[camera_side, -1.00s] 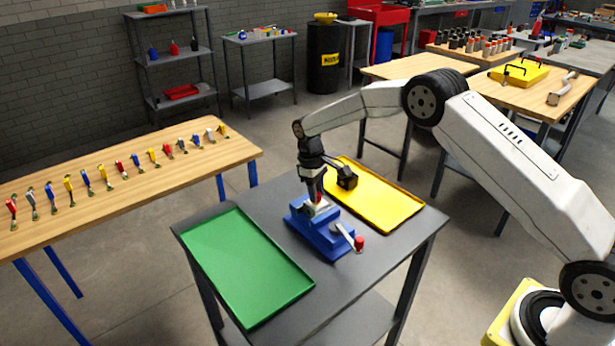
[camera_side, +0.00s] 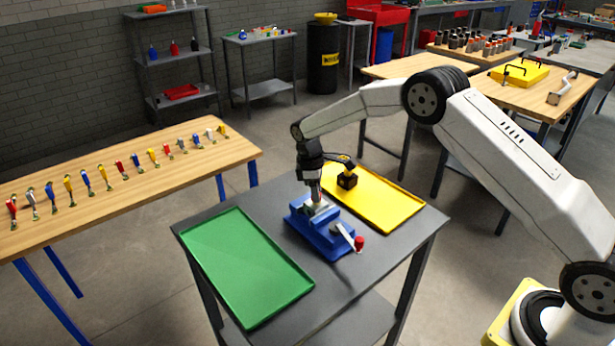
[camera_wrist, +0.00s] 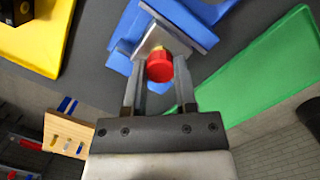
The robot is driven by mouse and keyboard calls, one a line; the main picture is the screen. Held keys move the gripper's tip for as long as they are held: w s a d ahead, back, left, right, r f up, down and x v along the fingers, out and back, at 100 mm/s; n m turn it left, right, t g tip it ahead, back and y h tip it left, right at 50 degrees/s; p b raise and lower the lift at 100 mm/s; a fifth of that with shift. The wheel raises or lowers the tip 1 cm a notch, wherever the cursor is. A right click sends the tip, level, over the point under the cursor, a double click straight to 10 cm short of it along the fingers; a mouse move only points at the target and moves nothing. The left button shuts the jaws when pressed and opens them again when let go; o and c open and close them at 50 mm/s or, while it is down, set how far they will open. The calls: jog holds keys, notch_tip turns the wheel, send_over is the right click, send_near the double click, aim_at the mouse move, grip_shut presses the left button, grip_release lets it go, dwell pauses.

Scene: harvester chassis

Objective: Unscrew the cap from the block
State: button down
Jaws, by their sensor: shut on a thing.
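The red cap (camera_wrist: 160,68) shows in the wrist view between the two fingers of my gripper (camera_wrist: 158,70), which are shut on it. A bit of yellow shows at the cap's far edge. The cap sits at the light grey block (camera_wrist: 152,40), held in the blue vise (camera_side: 328,238); I cannot tell whether its thread is still engaged. In the side view my gripper (camera_side: 315,198) points down over the vise, and its fingers hide the cap. The block shows there only as a pale patch (camera_side: 318,209).
The green tray (camera_side: 245,268) lies left of the vise and the yellow tray (camera_side: 400,217) behind it to the right, on the grey table (camera_side: 345,290). The vise handle has a red knob (camera_side: 359,243). A wooden bench (camera_side: 120,200) with several small tools stands at left.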

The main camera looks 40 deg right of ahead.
jog(key=shift+r, duration=1.25)
dwell(0.4)
jog(key=shift+r, duration=1.9)
